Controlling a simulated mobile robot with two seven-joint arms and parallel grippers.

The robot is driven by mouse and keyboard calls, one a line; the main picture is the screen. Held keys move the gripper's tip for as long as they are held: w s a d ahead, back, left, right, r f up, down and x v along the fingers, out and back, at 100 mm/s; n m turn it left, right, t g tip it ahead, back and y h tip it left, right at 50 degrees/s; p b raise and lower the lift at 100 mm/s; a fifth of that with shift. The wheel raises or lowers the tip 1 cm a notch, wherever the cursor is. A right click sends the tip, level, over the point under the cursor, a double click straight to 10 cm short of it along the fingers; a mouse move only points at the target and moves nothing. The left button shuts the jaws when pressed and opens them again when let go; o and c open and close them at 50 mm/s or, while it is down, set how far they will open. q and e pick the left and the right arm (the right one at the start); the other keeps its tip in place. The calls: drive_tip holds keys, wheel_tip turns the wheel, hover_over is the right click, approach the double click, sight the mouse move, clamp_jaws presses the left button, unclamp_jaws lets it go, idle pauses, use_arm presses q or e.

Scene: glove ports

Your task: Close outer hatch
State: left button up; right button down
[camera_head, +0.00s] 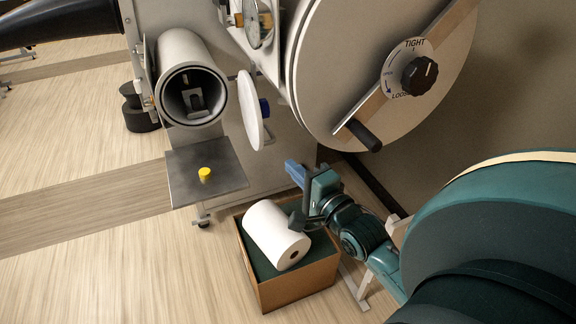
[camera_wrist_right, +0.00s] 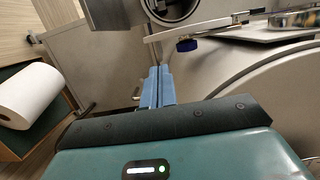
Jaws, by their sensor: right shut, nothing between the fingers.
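The outer hatch (camera_head: 252,112) is a white disc standing open, edge-on, to the right of the round port tube (camera_head: 192,92). My left gripper is not in view.
A grey shelf (camera_head: 222,187) with a yellow piece (camera_head: 205,174) juts out below the port. A box (camera_head: 298,289) holding a white roll (camera_head: 272,232) stands under my right gripper. A large round door (camera_head: 350,45) with a black dial (camera_head: 419,76) and handle (camera_head: 359,135) is above right.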

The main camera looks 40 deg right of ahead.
sight(265, 143)
drive_tip(key=w, duration=0.8)
drive_tip(key=shift+p, duration=0.45)
